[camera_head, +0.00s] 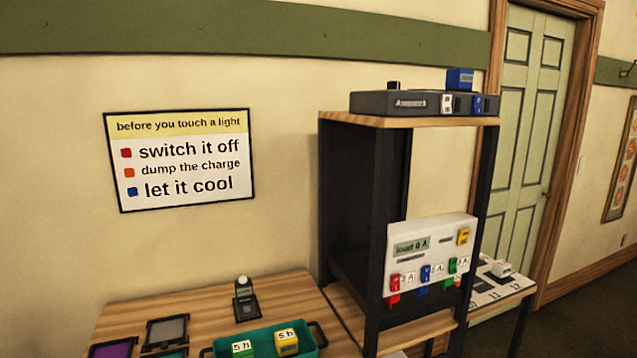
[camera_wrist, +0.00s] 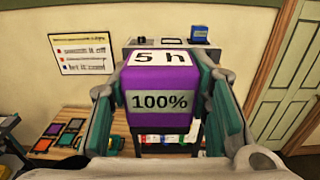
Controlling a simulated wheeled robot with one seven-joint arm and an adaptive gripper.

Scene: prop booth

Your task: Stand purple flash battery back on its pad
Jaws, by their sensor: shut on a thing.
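The purple flash battery (camera_wrist: 160,85) is between the fingers of my gripper (camera_wrist: 165,92) in the wrist view. It has a white "5 h" label on top and a grey "100%" panel on its near face. My gripper is shut on it, with one finger on each side. The battery looks upright in this view, and its underside is hidden. Neither my gripper nor the battery shows in the head view. A purple pad (camera_head: 114,348) lies at the table's lower left, partly cut off; I cannot tell if it is the battery's pad.
A teal tray (camera_head: 213,353) holds green and yellow batteries. A dark shelf unit (camera_head: 336,190) bears a grey device (camera_head: 425,103) and a blue block (camera_head: 460,79). A white load panel (camera_head: 425,240) hangs on its front. A small stand with a white knob (camera_head: 244,300) is on the table (camera_head: 185,300).

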